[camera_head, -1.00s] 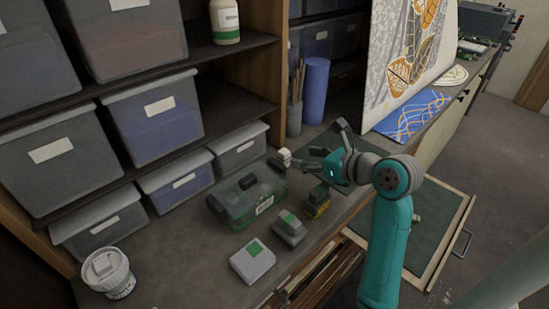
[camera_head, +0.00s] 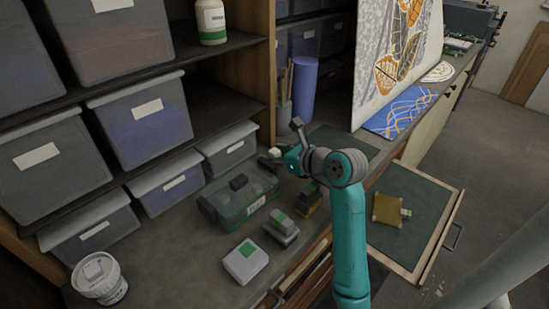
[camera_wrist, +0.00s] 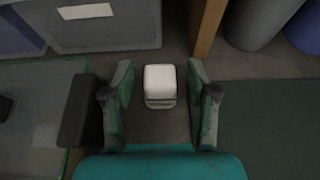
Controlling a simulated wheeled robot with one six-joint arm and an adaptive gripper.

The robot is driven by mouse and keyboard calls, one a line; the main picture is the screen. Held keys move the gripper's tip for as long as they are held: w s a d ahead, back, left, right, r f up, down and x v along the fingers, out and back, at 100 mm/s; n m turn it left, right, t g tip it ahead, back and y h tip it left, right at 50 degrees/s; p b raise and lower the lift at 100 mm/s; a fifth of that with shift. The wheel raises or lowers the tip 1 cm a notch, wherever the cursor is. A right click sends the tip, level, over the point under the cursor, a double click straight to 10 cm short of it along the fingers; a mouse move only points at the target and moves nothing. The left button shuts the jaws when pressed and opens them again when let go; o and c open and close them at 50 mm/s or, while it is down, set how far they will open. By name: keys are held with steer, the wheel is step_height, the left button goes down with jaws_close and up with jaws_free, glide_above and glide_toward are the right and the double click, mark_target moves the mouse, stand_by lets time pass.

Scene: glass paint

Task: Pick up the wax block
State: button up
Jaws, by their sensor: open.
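The wax block (camera_wrist: 160,80) looks like a small white block with rounded edges and a grey lower face with faint marking. In the wrist view it stands on the dark bench top, centred between my gripper's (camera_wrist: 159,98) two fingers, with a gap on each side. My gripper is open and the fingers do not touch the block. In the head view the wax block (camera_head: 275,152) shows as a small white shape just beyond my gripper (camera_head: 281,157), partly hidden by it.
A green clear-sided case (camera_head: 225,205) with a dark handle lies close to the left of my gripper. Storage bins (camera_head: 228,148) and a wooden upright (camera_wrist: 205,30) stand behind. Small boxes (camera_head: 245,262) sit in front. An open drawer (camera_head: 425,215) holds a yellow item (camera_head: 388,210).

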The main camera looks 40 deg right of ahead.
mark_target(275, 150)
jaws_close()
step_height(275, 150, up, 10)
steer(key=shift+r, duration=0.1)
stand_by(0.6)
